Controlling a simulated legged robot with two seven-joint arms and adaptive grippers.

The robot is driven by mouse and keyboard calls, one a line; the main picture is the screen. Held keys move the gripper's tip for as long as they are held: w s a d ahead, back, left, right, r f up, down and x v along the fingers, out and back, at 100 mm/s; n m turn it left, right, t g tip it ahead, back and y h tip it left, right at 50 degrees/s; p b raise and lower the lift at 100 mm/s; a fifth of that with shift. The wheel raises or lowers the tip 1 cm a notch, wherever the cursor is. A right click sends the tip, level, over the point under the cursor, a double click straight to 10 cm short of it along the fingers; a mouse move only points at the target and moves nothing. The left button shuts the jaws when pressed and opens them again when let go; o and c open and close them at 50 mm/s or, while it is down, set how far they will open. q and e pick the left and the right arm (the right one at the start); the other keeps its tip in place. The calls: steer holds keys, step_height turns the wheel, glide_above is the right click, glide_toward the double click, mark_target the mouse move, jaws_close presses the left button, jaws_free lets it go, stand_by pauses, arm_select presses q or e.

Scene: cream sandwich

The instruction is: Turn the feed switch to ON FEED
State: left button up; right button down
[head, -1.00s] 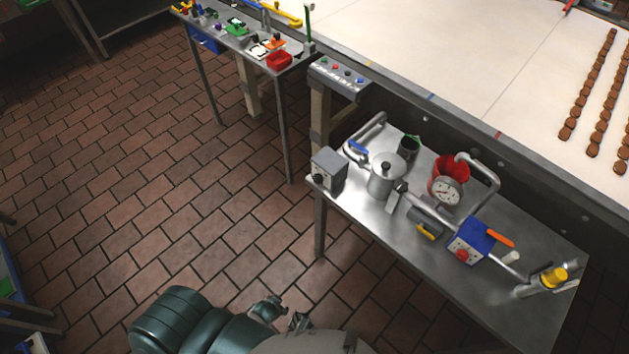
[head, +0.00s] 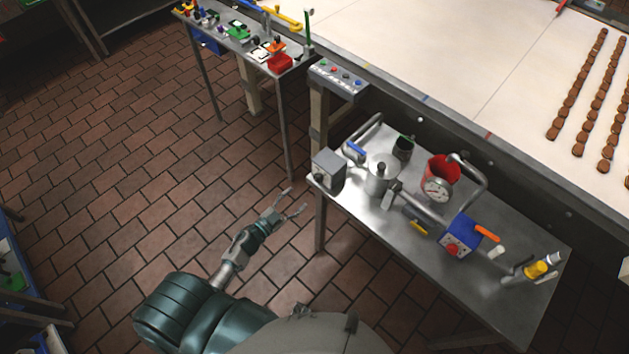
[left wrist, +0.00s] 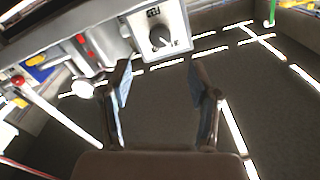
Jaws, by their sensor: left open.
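The feed switch looks to be the grey box (head: 328,168) at the near left corner of the steel table, with a dark knob on its front. In the left wrist view, a pale plate with a black round knob (left wrist: 158,38) lies ahead, beyond my fingertips; its label is too small to read. My left gripper (head: 297,202) is open and empty, left of and a little below the box, apart from it. Its two fingers (left wrist: 163,90) stand wide apart in the left wrist view, with the knob above the gap. My right gripper is not in view.
The steel table (head: 400,265) also bears a silver pot (head: 381,178), a red container (head: 443,168), a gauge (head: 437,189), pipes and a blue box (head: 461,236). A button panel (head: 336,77) is behind. Open tiled floor (head: 150,180) lies left.

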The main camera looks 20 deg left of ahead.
mark_target(316, 180)
arm_select(q)
steer(key=x, duration=1)
steer(key=shift+w+f, duration=0.1)
steer(key=c, duration=1.2)
